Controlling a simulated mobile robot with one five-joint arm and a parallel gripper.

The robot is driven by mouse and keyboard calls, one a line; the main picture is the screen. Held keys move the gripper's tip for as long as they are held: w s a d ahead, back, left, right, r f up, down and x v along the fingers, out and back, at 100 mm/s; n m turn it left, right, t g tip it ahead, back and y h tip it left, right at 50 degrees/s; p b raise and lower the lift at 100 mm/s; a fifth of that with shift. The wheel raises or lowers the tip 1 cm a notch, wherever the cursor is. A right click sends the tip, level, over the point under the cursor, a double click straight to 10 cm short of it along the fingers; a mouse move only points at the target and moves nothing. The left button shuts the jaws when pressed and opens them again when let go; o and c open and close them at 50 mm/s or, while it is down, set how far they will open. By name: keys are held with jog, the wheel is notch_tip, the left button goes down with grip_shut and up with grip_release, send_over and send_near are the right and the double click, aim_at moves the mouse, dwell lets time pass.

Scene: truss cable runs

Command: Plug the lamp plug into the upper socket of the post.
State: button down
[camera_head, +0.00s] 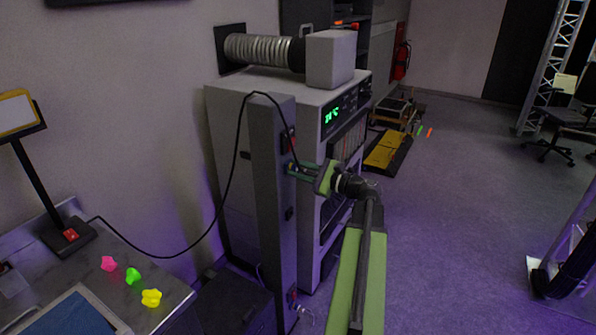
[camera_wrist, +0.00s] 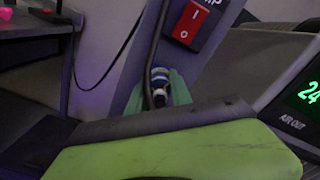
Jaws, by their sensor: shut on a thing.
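The grey post (camera_head: 271,190) stands beside the grey cabinet. My gripper (camera_head: 291,169) is at the upper part of its face, shut on the lamp plug. In the wrist view the lamp plug (camera_wrist: 160,88) shows blue and white between the green fingers of my gripper (camera_wrist: 161,97). The black cable (camera_head: 228,195) runs from the desk lamp (camera_head: 40,180), sags, rises over the post's top and drops to the plug. A red rocker switch (camera_wrist: 194,22) sits on the post just above the plug. The upper socket is hidden by my gripper and plug; I cannot tell whether the plug is seated.
A small fitting (camera_head: 293,295) shows low on the post. The grey cabinet (camera_head: 235,150) with a green display stands close behind it.

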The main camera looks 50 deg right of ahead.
jog(key=shift+w+r+m, duration=0.1)
jog(key=shift+w+m, duration=0.05)
jog(key=shift+m, duration=0.45)
jog(key=c, duration=1.1)
grip_release()
jog(key=shift+a, duration=0.15)
jog(key=shift+v, duration=2.5)
